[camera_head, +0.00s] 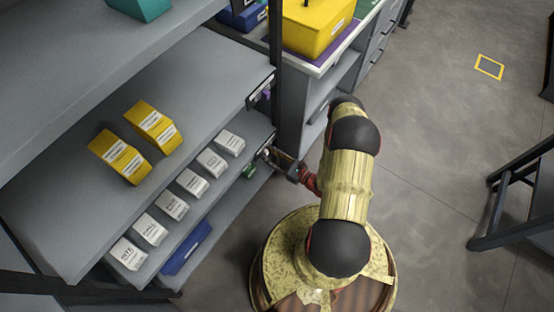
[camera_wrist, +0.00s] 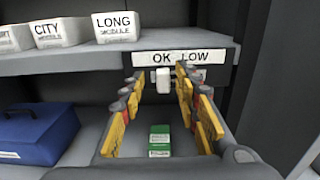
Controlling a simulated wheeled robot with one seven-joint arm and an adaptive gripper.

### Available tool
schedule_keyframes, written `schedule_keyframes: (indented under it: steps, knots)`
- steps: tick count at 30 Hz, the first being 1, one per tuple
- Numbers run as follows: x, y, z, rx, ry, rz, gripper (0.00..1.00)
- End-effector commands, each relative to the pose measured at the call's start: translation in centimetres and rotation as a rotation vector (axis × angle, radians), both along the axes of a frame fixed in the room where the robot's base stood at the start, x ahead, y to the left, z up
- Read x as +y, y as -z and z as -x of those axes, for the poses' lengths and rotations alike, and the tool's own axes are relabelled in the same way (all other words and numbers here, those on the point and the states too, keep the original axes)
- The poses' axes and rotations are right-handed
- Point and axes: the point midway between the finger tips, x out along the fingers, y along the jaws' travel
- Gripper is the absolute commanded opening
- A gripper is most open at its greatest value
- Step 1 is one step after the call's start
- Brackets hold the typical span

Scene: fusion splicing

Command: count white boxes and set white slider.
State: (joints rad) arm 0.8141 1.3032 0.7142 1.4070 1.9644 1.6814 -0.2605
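Several white boxes (camera_head: 172,206) stand in a row along the front of a middle shelf, label sides up. The wrist view shows three of them, including "CITY MODULE" (camera_wrist: 58,33) and "LONG MODULE" (camera_wrist: 115,27). A label plate (camera_wrist: 181,57) on the shelf edge reads "OK" at left and "LOW" at right. The white slider (camera_wrist: 163,81) sits below it, nearer the OK side. My gripper (camera_wrist: 159,88) is open, with its yellow and red fingers left and right of the slider and gaps visible on both sides. In the head view my gripper (camera_head: 275,157) is at the shelf's right end.
A blue case (camera_wrist: 38,135) and a green box (camera_wrist: 160,140) rest on the lower shelf. Two yellow boxes (camera_head: 153,127) stand on the shelf above the white ones. A dark post (camera_head: 276,60) rises beside my gripper. The floor (camera_head: 440,120) at right is mostly open.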

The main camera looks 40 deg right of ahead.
Motion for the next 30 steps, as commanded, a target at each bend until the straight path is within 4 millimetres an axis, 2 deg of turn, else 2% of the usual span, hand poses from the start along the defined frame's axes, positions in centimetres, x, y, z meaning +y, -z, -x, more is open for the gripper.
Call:
schedule_keyframes:
  steps: [5,21,30]
  knots:
    - [-0.8,0.0,1.8,0.001,0.005,-0.002,0.32]
    - [-3.5,0.0,9.4,0.001,0.003,-0.001,0.32]
    - [-3.9,0.0,11.0,0.0,-0.001,-0.001,0.32]
